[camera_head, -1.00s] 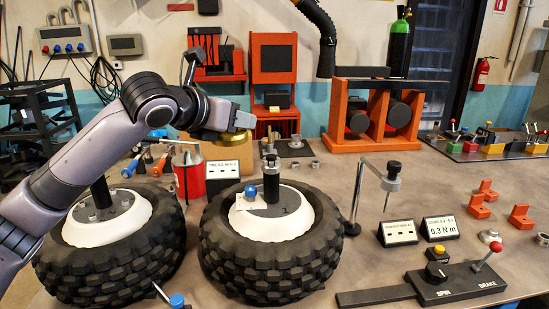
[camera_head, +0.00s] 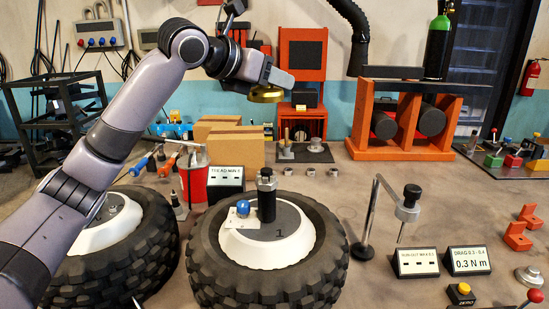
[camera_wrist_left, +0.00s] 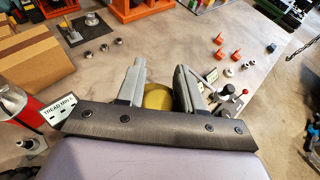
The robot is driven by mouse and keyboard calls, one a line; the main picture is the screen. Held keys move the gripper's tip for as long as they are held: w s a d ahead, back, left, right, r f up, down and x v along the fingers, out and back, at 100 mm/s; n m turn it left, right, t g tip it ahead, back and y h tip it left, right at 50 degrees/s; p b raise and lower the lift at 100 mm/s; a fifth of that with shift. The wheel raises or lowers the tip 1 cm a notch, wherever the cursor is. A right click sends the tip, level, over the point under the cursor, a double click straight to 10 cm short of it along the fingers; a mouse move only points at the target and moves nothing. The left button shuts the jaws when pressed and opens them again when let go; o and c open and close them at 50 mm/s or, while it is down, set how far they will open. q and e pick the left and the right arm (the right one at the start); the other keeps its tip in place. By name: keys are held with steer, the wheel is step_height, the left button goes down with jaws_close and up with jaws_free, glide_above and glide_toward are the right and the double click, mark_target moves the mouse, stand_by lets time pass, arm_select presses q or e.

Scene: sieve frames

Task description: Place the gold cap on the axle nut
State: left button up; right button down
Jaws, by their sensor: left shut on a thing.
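My left gripper (camera_head: 284,79) is shut on the gold cap (camera_head: 264,96), a round gold disc hanging under its fingers. The cap also shows between the two grey fingers in the left wrist view (camera_wrist_left: 158,97). The axle nut (camera_head: 266,179) appears to be the grey metal piece on top of the black axle post, at the middle of the nearer wheel (camera_head: 205,262). In the head view the cap is held well above the post, apart from it. The wheel is out of sight in the left wrist view. My right gripper is not in view.
A blue-knobbed piece (camera_head: 243,208) sits on the white hub beside the post. A gauge stand (camera_head: 366,215) rises right of the wheel. Cardboard boxes (camera_head: 236,146) and a red can (camera_head: 194,180) stand behind it. An orange rack (camera_head: 405,125) is farther back.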

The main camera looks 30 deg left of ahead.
arm_select(q)
step_height(320, 180, down, 16)
steer(key=shift+r, duration=0.1)
stand_by(0.5)
steer(key=shift+f, duration=0.35)
steer(key=shift+f, duration=0.35)
steer(key=o, duration=1.1)
